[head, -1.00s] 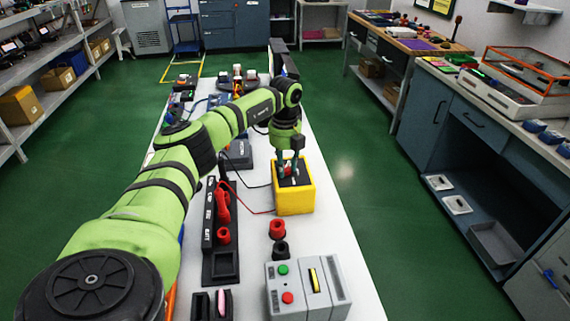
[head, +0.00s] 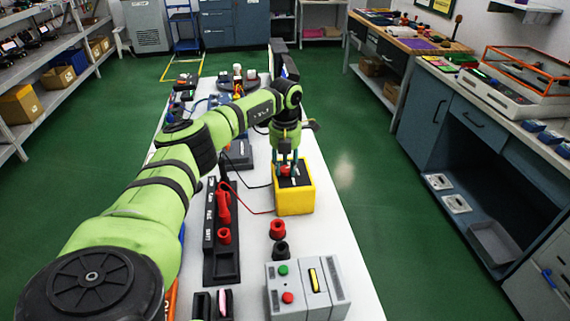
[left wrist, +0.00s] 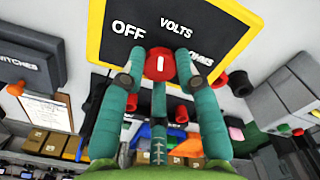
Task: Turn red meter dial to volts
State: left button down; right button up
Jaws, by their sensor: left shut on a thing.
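The yellow meter (head: 296,201) with a black face stands on the white table in the head view. Its face fills the top of the left wrist view (left wrist: 105,45), with the labels OFF, VOLTS and OHMS. The red dial (left wrist: 160,64) has a white mark that looks nearly upright in that view, between OFF and OHMS and roughly below VOLTS. The dial also shows in the head view (head: 285,170). My left gripper (left wrist: 165,70) is shut on the dial, with teal fingers at its sides; it shows above the meter in the head view (head: 286,168). My right gripper is out of view.
Red and black leads run from the meter to a black holder (head: 221,262) on its left. Red (head: 278,228) and black (head: 281,250) sockets stand in front. A grey box with buttons (head: 300,308) is nearest. Green floor is clear at right.

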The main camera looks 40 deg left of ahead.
aim_at(285, 168)
pick_arm(q)
jog(key=shift+m, duration=1.9)
jog(key=c, duration=0.9)
grip_release()
jog(key=shift+r, duration=0.1)
jog(key=shift+r, duration=0.35)
notch_tip(285, 168, up, 11)
